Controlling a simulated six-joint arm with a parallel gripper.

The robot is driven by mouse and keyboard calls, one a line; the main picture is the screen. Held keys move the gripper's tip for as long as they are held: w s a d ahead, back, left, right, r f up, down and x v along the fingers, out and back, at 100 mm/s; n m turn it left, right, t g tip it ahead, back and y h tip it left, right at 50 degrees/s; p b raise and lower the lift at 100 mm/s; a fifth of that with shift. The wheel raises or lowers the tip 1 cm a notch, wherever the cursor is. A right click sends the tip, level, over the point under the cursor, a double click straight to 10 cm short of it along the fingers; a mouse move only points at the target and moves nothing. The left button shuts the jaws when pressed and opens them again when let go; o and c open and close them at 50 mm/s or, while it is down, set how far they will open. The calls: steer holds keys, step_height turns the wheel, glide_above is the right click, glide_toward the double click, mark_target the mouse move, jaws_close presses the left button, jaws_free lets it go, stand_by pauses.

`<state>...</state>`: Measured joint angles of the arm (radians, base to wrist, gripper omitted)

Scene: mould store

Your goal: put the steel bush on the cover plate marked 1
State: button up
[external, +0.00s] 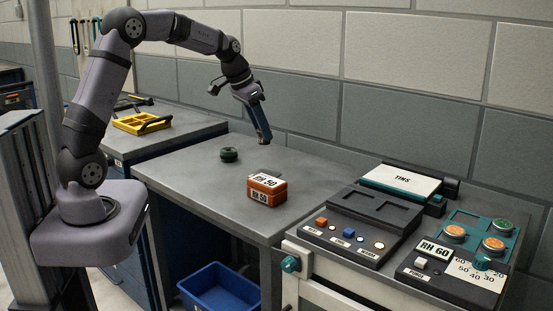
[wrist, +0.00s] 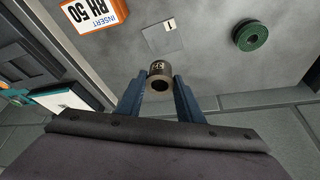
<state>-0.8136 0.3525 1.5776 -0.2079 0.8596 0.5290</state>
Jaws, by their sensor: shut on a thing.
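The steel bush (wrist: 159,69) is a short grey-brown cylinder with a dark bore and a small pale marking. My gripper (wrist: 161,86) is shut on it, with one blue finger on each side. In the external view my gripper (external: 264,139) points down above the bench, and the bush is too small to make out there. The cover plate marked 1 (wrist: 158,41) is a thin grey square with a white label, lying on the bench just beyond the bush in the wrist view.
An orange box labelled RH 50 (external: 266,190) and a green ring-shaped thing (external: 229,155) stand on the bench (external: 185,180). The wall is close behind the bench.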

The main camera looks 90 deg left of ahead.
steer(key=shift+f+p, duration=0.65)
steer(key=shift+f, duration=4.3)
steer(key=shift+f, duration=0.1)
steer(key=shift+f, duration=0.15)
steer(key=o, duration=1.2)
steer(key=shift+r, duration=0.45)
steer(key=b+v, duration=0.1)
steer(key=v, duration=1)
steer(key=shift+s+r, duration=0.15)
steer(key=shift+r, duration=0.15)
